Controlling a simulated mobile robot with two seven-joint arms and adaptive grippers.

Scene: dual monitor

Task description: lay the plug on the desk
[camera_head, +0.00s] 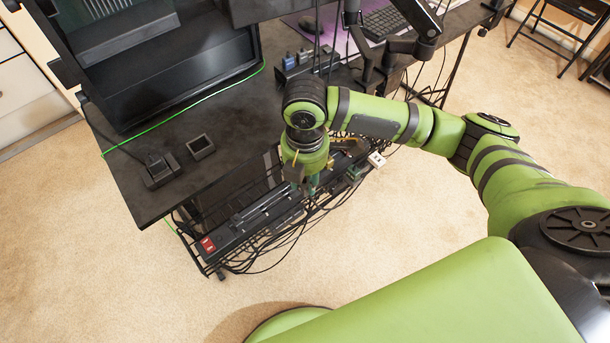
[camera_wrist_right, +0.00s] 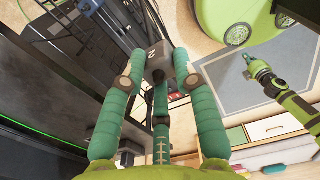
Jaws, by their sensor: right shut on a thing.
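My right gripper (camera_head: 306,184) hangs beside the front edge of the black desk (camera_head: 235,112), above the cable tray. In the wrist view its teal fingers (camera_wrist_right: 160,75) are closed around a small grey block, which looks like the plug (camera_wrist_right: 159,60). The plug is held at the fingertips, off the desk top. In the head view I cannot make out the plug, as the wrist and fingers cover it. My left gripper (camera_wrist_right: 257,68) shows small in the right wrist view, away from the desk; I cannot tell its jaw state.
A power strip with a red switch (camera_head: 207,244) and many cables lie in the wire tray (camera_head: 270,228) below the desk edge. A small black square box (camera_head: 200,147) and a black dock (camera_head: 160,170) stand on the desk's left part. Bare desk lies right of the box.

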